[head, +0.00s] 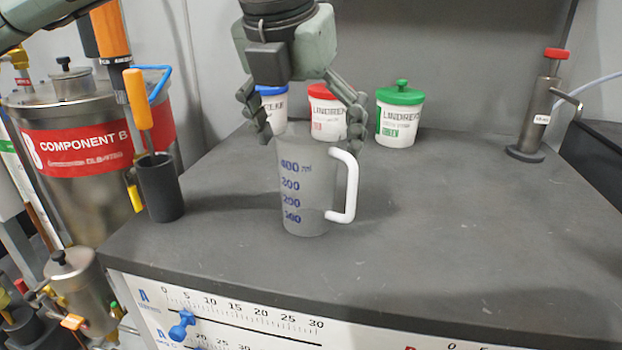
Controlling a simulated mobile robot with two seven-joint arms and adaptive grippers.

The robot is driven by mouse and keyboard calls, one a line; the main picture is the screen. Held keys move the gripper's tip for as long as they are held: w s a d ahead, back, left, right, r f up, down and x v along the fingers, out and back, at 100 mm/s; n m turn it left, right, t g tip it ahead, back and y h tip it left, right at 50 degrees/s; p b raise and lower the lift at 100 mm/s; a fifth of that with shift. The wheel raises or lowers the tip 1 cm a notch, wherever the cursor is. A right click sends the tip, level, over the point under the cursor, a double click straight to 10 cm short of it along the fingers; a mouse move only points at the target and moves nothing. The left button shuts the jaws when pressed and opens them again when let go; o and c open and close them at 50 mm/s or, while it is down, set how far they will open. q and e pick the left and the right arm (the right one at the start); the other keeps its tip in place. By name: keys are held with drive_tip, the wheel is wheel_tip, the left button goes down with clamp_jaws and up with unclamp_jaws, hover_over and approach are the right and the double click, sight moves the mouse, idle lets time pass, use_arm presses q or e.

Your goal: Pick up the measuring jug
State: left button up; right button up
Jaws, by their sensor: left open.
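The measuring jug (306,190) is a grey, translucent cup with blue volume marks and a white handle on its right side. It stands upright on the dark grey bench top (450,220). My left gripper (309,130) hangs above the jug, pointing down, with its fingers spread apart. One finger is near the left side of the jug's rim and the other is near the right side, above the handle. I cannot tell whether either finger touches the jug. My right gripper does not show.
Behind the jug stand white tubs with a blue lid (271,90), a red lid (323,91) and a green lid (400,94). A metal pump with a red top (535,115) is at the back right. A dark holder with tools (160,188) stands at left.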

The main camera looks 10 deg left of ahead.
use_arm(q)
drive_tip(key=x, duration=0.2)
drive_tip(key=shift+w+f, duration=0.1)
drive_tip(key=shift+f, duration=0.15)
drive_tip(key=shift+w+d+f, duration=0.1)
drive_tip(key=shift+w+f, duration=0.05)
drive_tip(key=shift+f, duration=0.2)
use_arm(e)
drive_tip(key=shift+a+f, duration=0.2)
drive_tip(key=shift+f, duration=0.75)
use_arm(q)
drive_tip(key=shift+c, duration=0.3)
drive_tip(key=c, duration=1.2)
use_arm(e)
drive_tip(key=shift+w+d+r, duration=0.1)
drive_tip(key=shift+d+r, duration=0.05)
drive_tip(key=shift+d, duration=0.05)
use_arm(q)
drive_tip(key=shift+c, duration=0.2)
